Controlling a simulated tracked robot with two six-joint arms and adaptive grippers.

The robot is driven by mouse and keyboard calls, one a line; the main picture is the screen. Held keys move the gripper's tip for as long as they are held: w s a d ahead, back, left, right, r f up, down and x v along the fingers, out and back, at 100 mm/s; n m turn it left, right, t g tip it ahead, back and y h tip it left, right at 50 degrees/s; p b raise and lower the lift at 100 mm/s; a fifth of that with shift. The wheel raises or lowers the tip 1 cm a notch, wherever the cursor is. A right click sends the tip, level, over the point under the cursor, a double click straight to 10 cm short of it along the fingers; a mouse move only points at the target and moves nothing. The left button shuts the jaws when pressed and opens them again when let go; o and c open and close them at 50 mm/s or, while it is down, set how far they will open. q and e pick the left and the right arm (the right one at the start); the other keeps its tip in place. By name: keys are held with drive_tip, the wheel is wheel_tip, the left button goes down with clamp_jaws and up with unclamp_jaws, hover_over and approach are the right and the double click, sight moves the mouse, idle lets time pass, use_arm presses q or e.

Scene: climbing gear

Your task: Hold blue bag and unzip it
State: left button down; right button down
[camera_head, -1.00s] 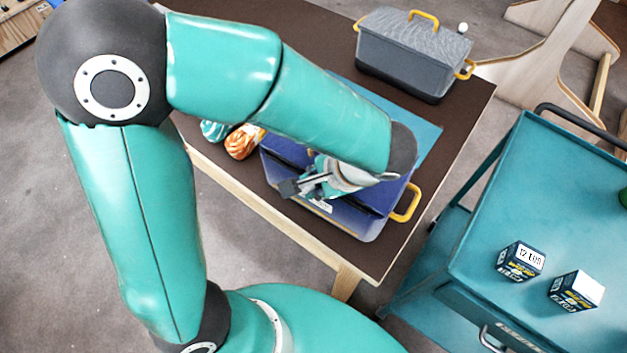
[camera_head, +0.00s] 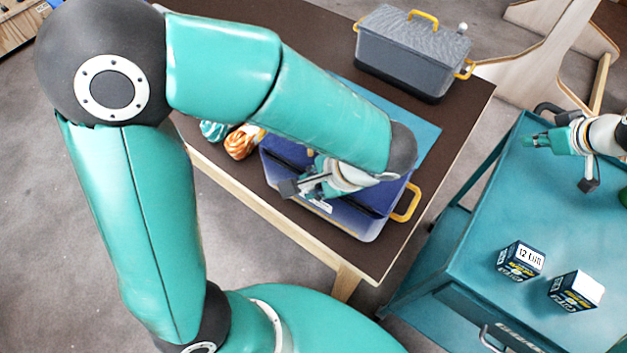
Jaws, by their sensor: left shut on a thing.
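The blue bag (camera_head: 375,228) lies on the dark-topped table, with a yellow handle at its right end. My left arm crosses over it and hides much of its top. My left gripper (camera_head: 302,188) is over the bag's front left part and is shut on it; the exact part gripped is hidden. The bag's zipper cannot be made out. My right gripper (camera_head: 538,142) is at the right, above the teal cart and well apart from the bag.
A grey bag (camera_head: 408,58) with yellow handles stands at the table's back. Orange (camera_head: 240,143) and teal (camera_head: 213,131) coiled items lie left of the blue bag. The teal cart (camera_head: 480,225) at right carries two small boxes (camera_head: 521,260) (camera_head: 576,290).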

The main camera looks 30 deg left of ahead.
drive_tip(key=s+a+r+n+g+y, duration=0.1)
drive_tip(key=s+a, duration=0.5)
drive_tip(key=a, duration=0.7)
drive_tip(key=s+a+r+n+g+y, duration=0.1)
drive_tip(key=s+a, duration=0.5)
drive_tip(key=a, duration=0.7)
drive_tip(key=s+a+r+n+g+y, duration=0.1)
drive_tip(key=s+a+r+n, duration=0.3)
drive_tip(key=a, duration=0.9)
drive_tip(key=shift+s+a+r+g+y, duration=0.15)
drive_tip(key=shift+s+g+y, duration=0.15)
drive_tip(key=shift+s+g, duration=0.65)
drive_tip(key=shift+s+a+f, duration=0.1)
drive_tip(key=shift+s+f, duration=0.1)
drive_tip(key=shift+s, duration=0.05)
drive_tip(key=shift+f, duration=2.25)
drive_tip(key=shift+f, duration=0.75)
use_arm(q)
drive_tip(key=shift+d, duration=0.1)
